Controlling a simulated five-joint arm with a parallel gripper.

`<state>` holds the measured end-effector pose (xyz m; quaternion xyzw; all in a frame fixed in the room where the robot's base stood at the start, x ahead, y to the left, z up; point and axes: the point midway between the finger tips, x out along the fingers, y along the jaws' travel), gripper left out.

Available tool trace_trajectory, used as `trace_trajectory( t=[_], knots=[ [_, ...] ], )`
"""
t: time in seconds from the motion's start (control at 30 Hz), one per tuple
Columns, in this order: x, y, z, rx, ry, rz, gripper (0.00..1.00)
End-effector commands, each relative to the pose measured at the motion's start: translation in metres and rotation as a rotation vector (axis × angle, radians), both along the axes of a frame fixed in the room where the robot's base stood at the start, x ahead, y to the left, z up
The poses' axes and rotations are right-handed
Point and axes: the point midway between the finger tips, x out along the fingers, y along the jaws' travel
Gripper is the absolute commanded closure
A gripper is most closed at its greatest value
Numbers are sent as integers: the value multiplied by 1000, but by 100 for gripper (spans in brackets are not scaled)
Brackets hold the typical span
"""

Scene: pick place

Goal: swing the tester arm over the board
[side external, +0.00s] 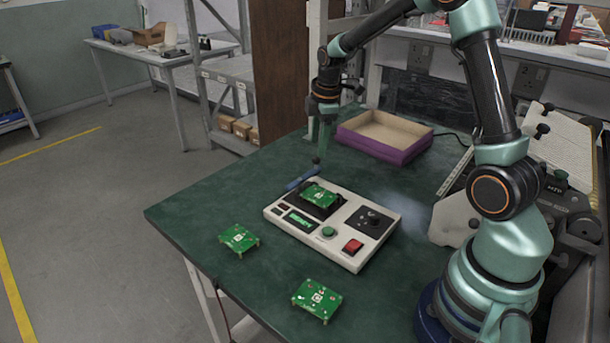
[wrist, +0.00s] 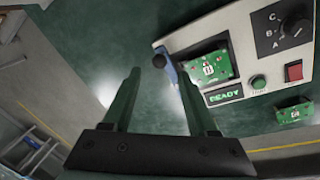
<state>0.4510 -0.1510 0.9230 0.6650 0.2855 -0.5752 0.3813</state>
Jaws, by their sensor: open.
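The tester (side external: 345,247) is a cream box on the green table. A green board (side external: 319,195) lies in its dark nest; it also shows in the wrist view (wrist: 209,67). The blue tester arm (side external: 302,180) is beside the board, off to its far left side, not over it. Its dark round knob (wrist: 159,61) shows between my fingertips in the wrist view. My gripper (side external: 321,153) points down at the knob end of the arm, with its fingers apart (wrist: 157,75). I cannot tell whether either finger touches the knob.
Two loose green boards lie on the table, one left of the tester (side external: 239,239) and one in front (side external: 317,299). An open, empty purple-sided tray (side external: 383,151) stands behind. The tester's display (wrist: 223,95) reads READY. Bare table lies at the left.

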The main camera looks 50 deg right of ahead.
Motion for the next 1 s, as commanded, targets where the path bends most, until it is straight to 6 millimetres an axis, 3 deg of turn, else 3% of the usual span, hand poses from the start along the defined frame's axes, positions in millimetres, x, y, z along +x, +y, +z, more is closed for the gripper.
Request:
trace_trajectory(
  t=[0.1, 0.3, 0.67, 0.77, 0.83, 1.0],
  knots=[
    [2, -2, -21, 1, 4, 0, 41],
    [6, -4, -41, 0, 1, 0, 41],
    [8, -5, -45, -2, -1, 0, 41],
    [8, -5, -45, -1, 0, 0, 72],
    [8, -5, -45, -1, 0, 0, 99],
    [8, -5, -45, -1, 0, 0, 100]
  ],
)
